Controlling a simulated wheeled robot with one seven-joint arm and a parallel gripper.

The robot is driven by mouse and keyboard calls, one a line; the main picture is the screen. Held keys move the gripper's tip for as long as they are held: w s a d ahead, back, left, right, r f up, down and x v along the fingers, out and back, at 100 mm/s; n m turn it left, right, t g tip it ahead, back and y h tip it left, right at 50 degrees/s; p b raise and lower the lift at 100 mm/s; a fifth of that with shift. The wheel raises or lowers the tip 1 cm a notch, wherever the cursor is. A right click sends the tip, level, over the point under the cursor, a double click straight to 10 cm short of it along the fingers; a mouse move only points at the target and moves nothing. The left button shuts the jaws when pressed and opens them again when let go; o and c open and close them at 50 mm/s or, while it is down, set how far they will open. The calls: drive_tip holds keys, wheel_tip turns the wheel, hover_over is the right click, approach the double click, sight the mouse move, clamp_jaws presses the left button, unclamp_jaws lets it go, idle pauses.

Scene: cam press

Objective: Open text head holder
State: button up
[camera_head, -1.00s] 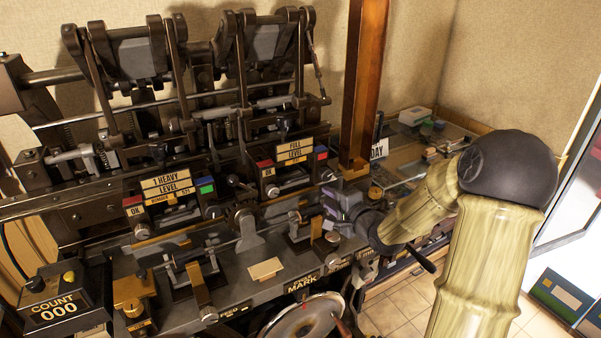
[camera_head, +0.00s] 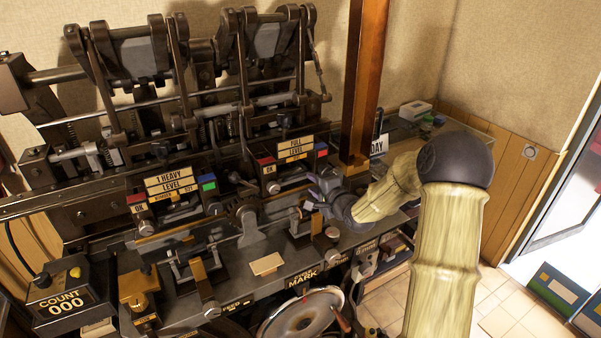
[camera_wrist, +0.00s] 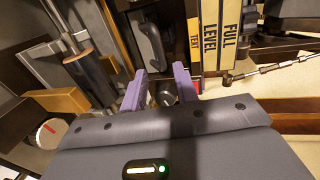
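My gripper (camera_head: 318,192) is at the front of the press, just below and right of the FULL LEVEL sign (camera_head: 296,148). In the wrist view its two purple fingers (camera_wrist: 160,85) are apart, with a dark round knob (camera_wrist: 166,96) between their tips. I cannot tell whether either finger touches the knob. A small yellow TEXT label (camera_wrist: 195,40) is just beyond the right finger, beside the FULL LEVEL sign (camera_wrist: 220,35). A dark curved handle (camera_wrist: 150,45) is beyond the fingers. I cannot tell which part is the text head holder.
The large press (camera_head: 140,110) fills the left and back. An orange-brown post (camera_head: 362,90) stands right behind my gripper.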

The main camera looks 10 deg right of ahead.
sight(301, 176)
drive_tip(key=p+x, duration=0.2)
drive_tip(key=x, duration=0.6)
drive_tip(key=shift+w+a+p, duration=0.15)
drive_tip(key=shift+w+p, duration=0.2)
drive_tip(key=shift+c, duration=0.2)
clamp_jaws()
